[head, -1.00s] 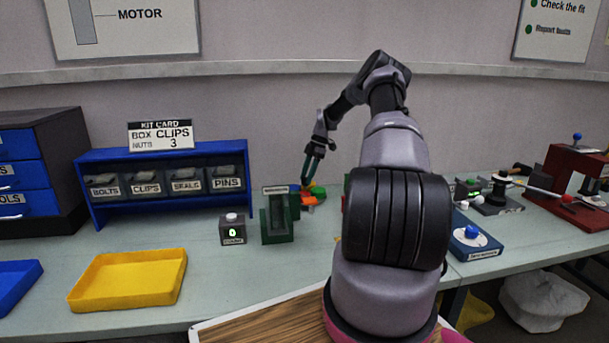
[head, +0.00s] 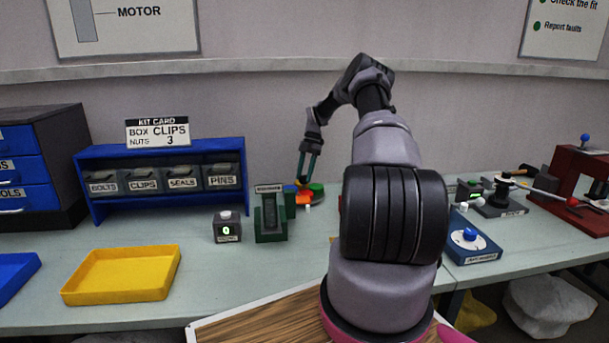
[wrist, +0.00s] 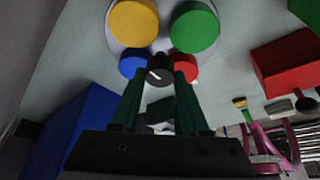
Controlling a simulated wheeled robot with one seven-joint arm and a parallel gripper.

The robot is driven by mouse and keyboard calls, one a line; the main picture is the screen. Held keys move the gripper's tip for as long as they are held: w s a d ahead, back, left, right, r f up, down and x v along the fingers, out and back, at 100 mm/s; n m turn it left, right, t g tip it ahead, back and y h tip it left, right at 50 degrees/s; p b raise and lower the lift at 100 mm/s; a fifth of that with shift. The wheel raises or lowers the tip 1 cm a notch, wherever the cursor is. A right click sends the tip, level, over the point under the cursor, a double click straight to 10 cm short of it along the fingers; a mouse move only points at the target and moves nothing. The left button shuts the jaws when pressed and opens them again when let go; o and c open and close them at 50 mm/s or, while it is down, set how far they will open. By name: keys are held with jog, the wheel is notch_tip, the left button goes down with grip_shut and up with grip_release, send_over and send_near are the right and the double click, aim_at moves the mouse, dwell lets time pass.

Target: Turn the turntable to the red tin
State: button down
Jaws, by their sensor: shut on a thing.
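The turntable (wrist: 164,46) is a pale disc with tins around a dark round knob (wrist: 160,74) that bears a white mark. In the wrist view the yellow tin (wrist: 133,22) and green tin (wrist: 194,26) are at the top. The blue tin (wrist: 135,64) and red tin (wrist: 185,68) are lower, either side of the knob, partly behind my fingers. My gripper (wrist: 162,78) is shut on the knob. In the head view my gripper (head: 308,168) points down at the turntable, with the red tin (head: 304,198) in front and the green tin (head: 316,188) to the right.
A dark green holder (head: 271,218) and a small counter box (head: 227,227) stand left of the turntable. The blue bin rack (head: 160,178) is farther left, with a yellow tray (head: 122,275) in front. A red block (wrist: 287,62) lies right in the wrist view.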

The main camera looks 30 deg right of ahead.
jog(key=shift+d, duration=0.1)
jog(key=shift+c, duration=2)
grip_release()
jog(key=v, duration=1)
jog(key=shift+d+r, duration=0.2)
jog(key=shift+r, duration=0.15)
jog(key=shift+w, duration=0.1)
